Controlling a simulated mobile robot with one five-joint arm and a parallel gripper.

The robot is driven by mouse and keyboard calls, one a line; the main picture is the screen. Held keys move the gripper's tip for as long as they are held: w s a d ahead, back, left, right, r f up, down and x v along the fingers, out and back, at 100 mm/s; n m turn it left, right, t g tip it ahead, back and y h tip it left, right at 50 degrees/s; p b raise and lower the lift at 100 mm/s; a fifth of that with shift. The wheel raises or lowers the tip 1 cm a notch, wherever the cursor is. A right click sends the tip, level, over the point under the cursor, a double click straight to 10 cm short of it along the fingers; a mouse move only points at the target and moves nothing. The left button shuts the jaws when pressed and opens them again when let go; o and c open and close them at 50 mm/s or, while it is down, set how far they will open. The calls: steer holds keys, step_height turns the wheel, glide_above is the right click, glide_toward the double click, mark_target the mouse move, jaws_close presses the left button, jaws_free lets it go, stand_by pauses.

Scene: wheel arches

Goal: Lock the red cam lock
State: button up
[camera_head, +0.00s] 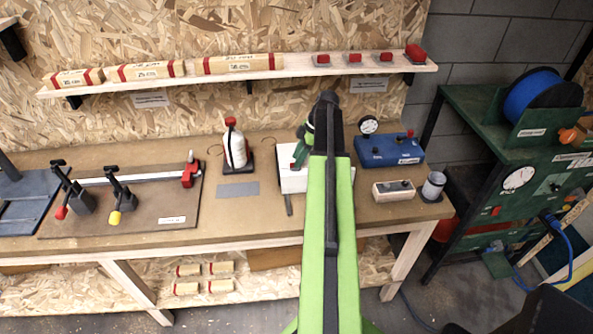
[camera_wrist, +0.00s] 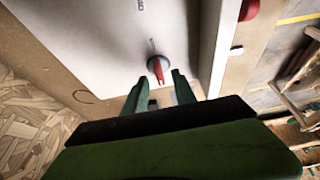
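The red cam lock (camera_wrist: 156,69) is a small red handle on a dark round base, set in the face of a pale box (camera_wrist: 95,35) in the wrist view. The handle points down the picture, slightly tilted. My gripper (camera_wrist: 159,88) is open, with one green finger on each side of the lock's lower end. The fingers look empty; whether they touch the handle I cannot tell. In the head view the white box (camera_head: 293,183) stands on the workbench, and my arm partly covers it and the gripper. I cannot make out the lock clearly there.
A white bottle (camera_head: 235,150) stands left of the box on the workbench (camera_head: 270,228). A blue gauge box (camera_head: 390,150), a small pale box (camera_head: 393,191) and a cup (camera_head: 433,185) stand right of it. Toggle clamps (camera_head: 120,195) lie further left. A shelf (camera_head: 290,76) runs above.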

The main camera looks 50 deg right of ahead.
steer(key=shift+w+a+f, duration=0.15)
steer(key=shift+a+f, duration=0.05)
steer(key=shift+f, duration=0.45)
steer(key=shift+r, duration=0.1)
jaws_close()
